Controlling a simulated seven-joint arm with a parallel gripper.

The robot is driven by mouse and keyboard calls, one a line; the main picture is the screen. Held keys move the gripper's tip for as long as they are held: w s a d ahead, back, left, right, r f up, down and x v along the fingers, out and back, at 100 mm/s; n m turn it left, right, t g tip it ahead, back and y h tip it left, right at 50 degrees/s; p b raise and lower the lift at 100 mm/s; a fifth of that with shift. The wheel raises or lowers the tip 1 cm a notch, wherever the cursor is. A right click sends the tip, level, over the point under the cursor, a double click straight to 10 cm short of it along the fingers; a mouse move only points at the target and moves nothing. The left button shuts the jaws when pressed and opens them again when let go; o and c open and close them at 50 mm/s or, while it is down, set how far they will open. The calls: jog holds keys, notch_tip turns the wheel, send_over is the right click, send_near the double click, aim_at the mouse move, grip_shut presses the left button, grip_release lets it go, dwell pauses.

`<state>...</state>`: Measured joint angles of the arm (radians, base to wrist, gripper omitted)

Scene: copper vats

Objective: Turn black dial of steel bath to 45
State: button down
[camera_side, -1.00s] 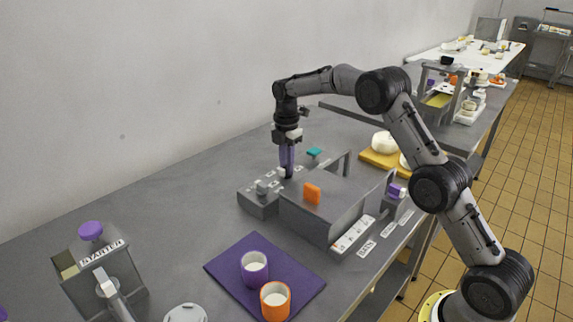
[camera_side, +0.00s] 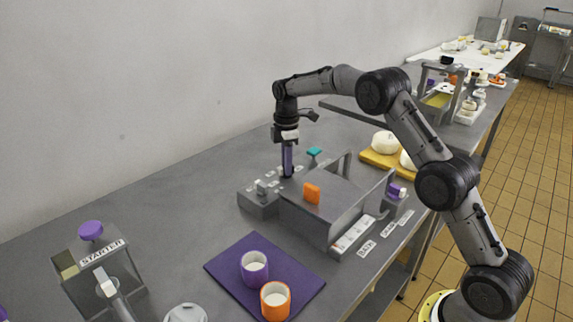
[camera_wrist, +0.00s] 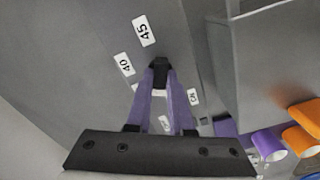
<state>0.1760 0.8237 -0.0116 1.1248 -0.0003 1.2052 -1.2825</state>
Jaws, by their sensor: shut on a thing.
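The steel bath (camera_side: 325,210) is a grey box on the bench, with a lower grey control block (camera_side: 258,204) at its left end. My gripper (camera_side: 287,172) points straight down over this block, by the bath's end. In the wrist view its purple fingers (camera_wrist: 161,78) are shut on the black dial (camera_wrist: 160,67). White labels lie around the dial: "45" (camera_wrist: 144,30), "40" (camera_wrist: 123,64) and others partly hidden by the fingers. I cannot tell where the dial's pointer stands. In the side view the dial is hidden by the fingers.
A purple mat (camera_side: 225,262) with a purple cup (camera_side: 254,268) and an orange cup (camera_side: 275,300) lies in front. A starter box (camera_side: 105,275) stands at left.

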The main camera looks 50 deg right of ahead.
jog(key=m, duration=0.4)
jog(key=shift+m, duration=0.3)
jog(key=m, duration=0.3)
jog(key=shift+m, duration=0.3)
jog(key=m, duration=0.4)
jog(key=shift+r+m, duration=0.1)
jog(key=shift+m, duration=0.2)
jog(key=m, duration=0.3)
jog(key=shift+m, duration=0.3)
jog(key=m, duration=1.4)
jog(key=c, duration=0.8)
grip_release()
